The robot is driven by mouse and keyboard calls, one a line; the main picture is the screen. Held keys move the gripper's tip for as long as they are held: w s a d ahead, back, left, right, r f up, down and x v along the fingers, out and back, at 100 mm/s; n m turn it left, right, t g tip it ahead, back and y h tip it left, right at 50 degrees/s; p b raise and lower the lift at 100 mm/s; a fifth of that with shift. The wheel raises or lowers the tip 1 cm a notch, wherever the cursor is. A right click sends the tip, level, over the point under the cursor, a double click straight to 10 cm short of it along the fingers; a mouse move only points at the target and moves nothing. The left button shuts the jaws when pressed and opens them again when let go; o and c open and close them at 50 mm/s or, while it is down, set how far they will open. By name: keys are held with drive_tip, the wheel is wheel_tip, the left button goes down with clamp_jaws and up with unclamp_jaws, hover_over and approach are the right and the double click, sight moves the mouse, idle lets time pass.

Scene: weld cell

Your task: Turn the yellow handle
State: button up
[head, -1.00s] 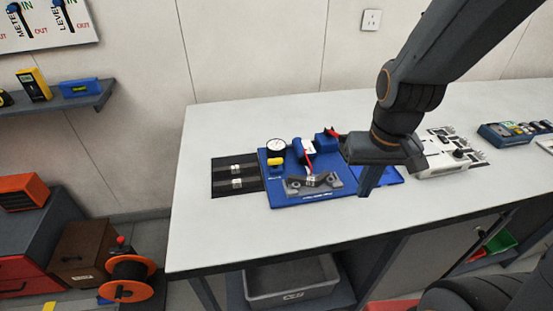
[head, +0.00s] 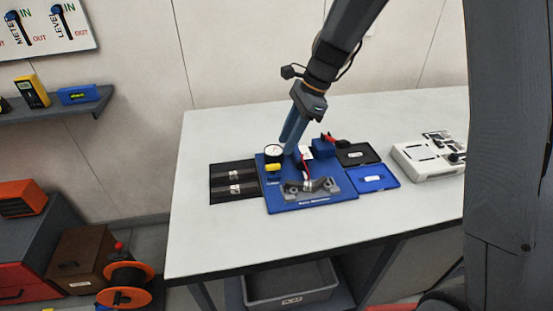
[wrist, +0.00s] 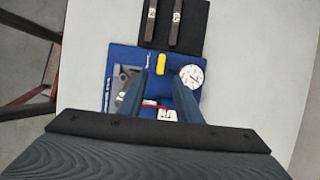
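The small yellow handle (head: 273,168) sits on the blue board (head: 310,202), just below a round white-faced gauge (head: 273,151). In the wrist view the handle (wrist: 161,64) lies crosswise to the board's edge, just beyond my fingertips, with the gauge (wrist: 191,76) to its right. My gripper (head: 288,148) points down over the back left of the board, close to the gauge. In the wrist view my gripper (wrist: 164,77) is open, its two blue fingers apart with nothing visibly held. I cannot tell whether a fingertip touches the handle.
A grey bracket (head: 308,188) and a red-and-white part (head: 305,155) are on the board. A black tray (head: 233,180) lies left of it; black and blue pads (head: 372,179) lie right. A white device (head: 430,155) stands farther right. The bench's left front is clear.

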sight(274, 165)
drive_tip(key=p+x, duration=0.2)
drive_tip(key=x, duration=0.6)
drive_tip(key=shift+a+r, duration=0.1)
clamp_jaws()
